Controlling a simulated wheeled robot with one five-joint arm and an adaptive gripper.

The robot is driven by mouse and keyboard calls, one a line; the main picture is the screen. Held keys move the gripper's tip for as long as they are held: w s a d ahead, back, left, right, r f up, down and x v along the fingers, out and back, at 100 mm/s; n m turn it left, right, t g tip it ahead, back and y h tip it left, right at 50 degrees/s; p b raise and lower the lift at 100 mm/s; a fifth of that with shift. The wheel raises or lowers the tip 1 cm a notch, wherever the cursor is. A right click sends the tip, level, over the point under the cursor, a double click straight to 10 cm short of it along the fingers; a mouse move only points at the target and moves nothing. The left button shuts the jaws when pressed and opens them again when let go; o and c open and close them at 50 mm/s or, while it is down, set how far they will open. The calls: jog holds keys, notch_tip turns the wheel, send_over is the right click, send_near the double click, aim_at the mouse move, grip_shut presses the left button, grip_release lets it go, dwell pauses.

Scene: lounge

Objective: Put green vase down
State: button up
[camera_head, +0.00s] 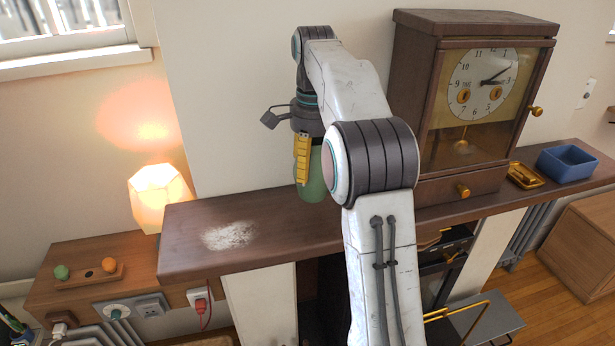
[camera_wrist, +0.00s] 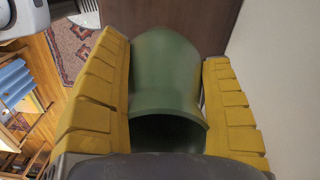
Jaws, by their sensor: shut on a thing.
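The green vase (camera_head: 313,187) is upright over the dark wooden mantel shelf (camera_head: 285,232), left of the clock, partly hidden by my arm. My gripper (camera_head: 303,182) points down from above, its yellow fingers shut on the vase. In the wrist view the vase (camera_wrist: 165,70) sits between both yellow fingers, with its dark open mouth toward the camera. Its base is over the shelf near the wall. I cannot tell whether it touches the shelf.
A wooden clock (camera_head: 475,100) stands to the right on the shelf, then a gold dish (camera_head: 525,176) and a blue bin (camera_head: 567,163). A pale powdery patch (camera_head: 228,235) marks the shelf's left part, which holds no objects. A lit lamp (camera_head: 158,195) stands left of the shelf.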

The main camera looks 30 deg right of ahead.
jog(key=shift+w+a+f, duration=0.4)
jog(key=shift+w+a, duration=0.05)
jog(key=shift+w, duration=0.1)
jog(key=shift+f+b, duration=0.3)
jog(key=shift+f, duration=1.7)
jog(key=shift+f, duration=0.1)
jog(key=o, duration=1.2)
notch_tip(320, 180, up, 12)
jog(key=p, duration=0.4)
jog(key=shift+f, duration=0.1)
jog(key=shift+r, duration=0.2)
